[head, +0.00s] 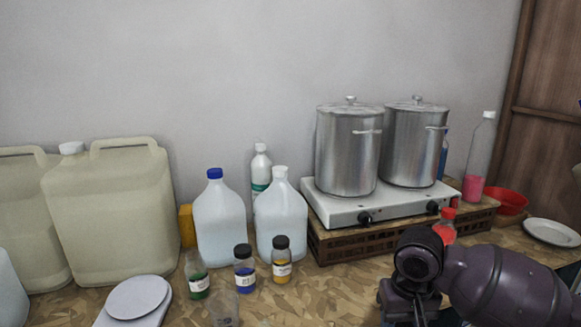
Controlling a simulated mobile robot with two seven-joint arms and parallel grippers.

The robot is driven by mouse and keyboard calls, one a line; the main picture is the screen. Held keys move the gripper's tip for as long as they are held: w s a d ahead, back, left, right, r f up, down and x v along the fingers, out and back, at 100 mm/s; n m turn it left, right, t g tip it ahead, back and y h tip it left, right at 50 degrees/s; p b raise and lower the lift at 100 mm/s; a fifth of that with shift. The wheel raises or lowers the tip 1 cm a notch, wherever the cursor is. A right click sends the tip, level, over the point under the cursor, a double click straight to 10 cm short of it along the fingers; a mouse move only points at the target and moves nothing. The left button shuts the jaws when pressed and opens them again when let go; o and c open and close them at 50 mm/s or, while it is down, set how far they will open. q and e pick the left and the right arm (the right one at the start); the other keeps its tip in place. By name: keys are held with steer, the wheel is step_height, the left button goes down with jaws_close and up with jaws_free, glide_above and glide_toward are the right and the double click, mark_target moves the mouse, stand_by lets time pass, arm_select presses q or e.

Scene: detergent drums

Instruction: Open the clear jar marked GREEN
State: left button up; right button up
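A small clear jar (197,276) with green contents and a white label stands on the table, left of the other small jars. Its label is too small to read. No dark lid shows on it, unlike its neighbours; its top looks clear or bare. Next to it stand a jar with blue contents (245,275) and a jar with yellow contents (282,265), both with black lids. My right gripper (408,309) is at the lower right, well to the right of the jars and apart from them. Its fingertips cannot be made out. My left gripper is out of view.
A clear empty cup (224,310) stands in front of the jars. A white scale (138,300) lies left. White jugs (220,220) stand behind. Two steel pots (348,155) sit on a hotplate (335,211). A red-capped bottle (446,230) is just behind my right arm.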

steer(key=shift+s+d+f, duration=0.15)
steer(key=shift+s+f, duration=0.2)
steer(key=shift+f, duration=0.2)
steer(key=s+a+r+n, duration=0.2)
steer(key=a+r+n, duration=0.6)
steer(key=a+r, duration=0.45)
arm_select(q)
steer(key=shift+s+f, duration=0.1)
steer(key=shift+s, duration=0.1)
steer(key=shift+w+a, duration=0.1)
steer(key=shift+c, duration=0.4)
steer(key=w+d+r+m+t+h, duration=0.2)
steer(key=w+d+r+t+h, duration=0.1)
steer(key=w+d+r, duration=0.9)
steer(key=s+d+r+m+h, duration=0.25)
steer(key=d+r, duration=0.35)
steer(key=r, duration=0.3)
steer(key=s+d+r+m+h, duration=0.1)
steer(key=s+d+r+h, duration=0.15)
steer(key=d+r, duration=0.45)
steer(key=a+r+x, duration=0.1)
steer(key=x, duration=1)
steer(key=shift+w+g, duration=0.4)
arm_select(e)
steer(key=w+a+f+n, duration=0.4)
steer(key=a+f, duration=0.2)
steer(key=shift+w+f+n, duration=0.3)
steer(key=shift+w+f, duration=0.1)
